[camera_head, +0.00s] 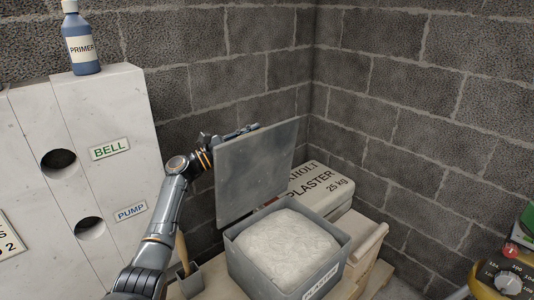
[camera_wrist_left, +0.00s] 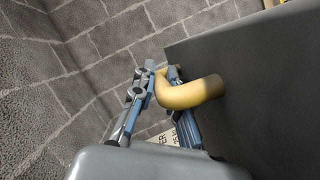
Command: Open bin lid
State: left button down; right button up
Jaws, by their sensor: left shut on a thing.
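The grey bin (camera_head: 288,262) stands in the lower middle of the head view, with white powder (camera_head: 290,243) inside. Its grey lid (camera_head: 258,170) is swung up, nearly upright, at the bin's back left. In the left wrist view the lid (camera_wrist_left: 250,90) is a dark panel with a curved yellow handle (camera_wrist_left: 192,94). My left gripper (camera_wrist_left: 163,84) is shut on the handle. In the head view the left gripper (camera_head: 236,133) is at the lid's top edge, partly hidden behind it. My right gripper is in neither view.
A sack marked plaster (camera_head: 318,190) lies behind the bin. A grey panel block (camera_head: 100,150) with BELL and PUMP labels stands left, with a blue primer bottle (camera_head: 80,40) on top. A small grey pot (camera_head: 190,281) is beside the bin. Block walls close the corner behind.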

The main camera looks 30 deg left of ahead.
pick_arm(q)
jog(key=shift+w+a+f+n+t+y+b, duration=0.15)
jog(key=shift+w+a+n+b, duration=0.2)
jog(key=shift+a, duration=0.3)
jog(key=shift+w+a+f+n+t+y+b, duration=0.1)
jog(key=shift+w+a+n+t+b, duration=0.1)
jog(key=shift+a+n, duration=0.35)
jog(key=shift+w+a+f+n+t+y+b, duration=0.15)
jog(key=shift+w+a+n+b, duration=0.15)
jog(key=shift+a, duration=0.45)
jog(key=c, duration=1.6)
grip_release()
jog(key=shift+r, duration=0.2)
